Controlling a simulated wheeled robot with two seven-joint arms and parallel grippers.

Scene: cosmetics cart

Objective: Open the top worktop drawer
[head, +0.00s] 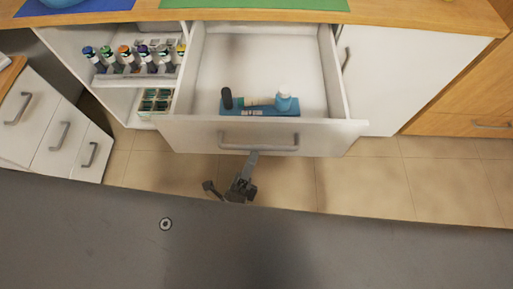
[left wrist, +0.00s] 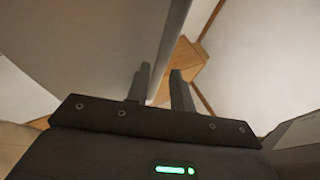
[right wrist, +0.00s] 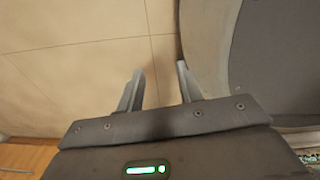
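The top worktop drawer (head: 318,132) is pulled well out from under the worktop, its inside visible from above. Its grey bar handle (head: 258,147) runs across the white front. In the drawer lie a blue flat box (head: 260,112), a blue-and-white bottle (head: 284,102) and a dark-capped tube (head: 227,98). My left gripper (head: 238,188) is just below the handle in the head view. In the left wrist view its fingers (left wrist: 160,88) are apart, with a pale panel edge seen beyond them. My right gripper (right wrist: 160,85) is open and empty above the floor.
An open shelf with several small bottles (head: 135,62) is left of the drawer. A white drawer unit (head: 50,125) stands at far left. A white cupboard door (head: 400,75) is to the right. Tiled floor (head: 355,175) is clear in front.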

